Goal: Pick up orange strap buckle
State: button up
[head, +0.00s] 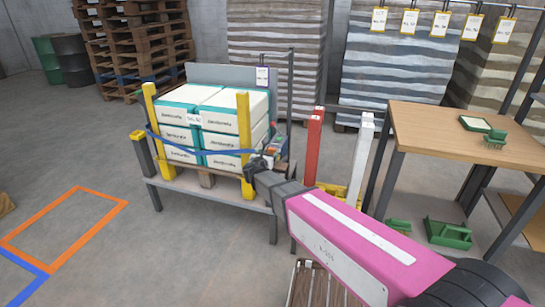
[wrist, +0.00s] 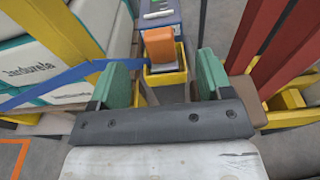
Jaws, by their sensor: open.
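The orange buckle (wrist: 160,48) is in the upper middle of the wrist view, upright in front of a grey-blue device and above a yellow holder (wrist: 165,80). My gripper (wrist: 162,62) is open, with one green-padded finger to each side of the buckle and visible gaps between. In the head view my gripper (head: 261,163) is at the right front corner of the sack stack, and the buckle cannot be made out clearly there.
White and teal sacks (head: 183,138) stand stacked on a bench between yellow posts (head: 244,130). A red post (head: 314,140) and a white post stand close to the right. A wooden table (head: 465,135) with green brushes is further right.

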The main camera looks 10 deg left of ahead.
aim_at(271, 149)
jog(key=w, duration=0.2)
jog(key=w+f, duration=0.1)
jog(key=w, duration=0.5)
jog(key=shift+d+f, duration=0.15)
jog(key=shift+f, duration=0.05)
jog(key=c, duration=1.1)
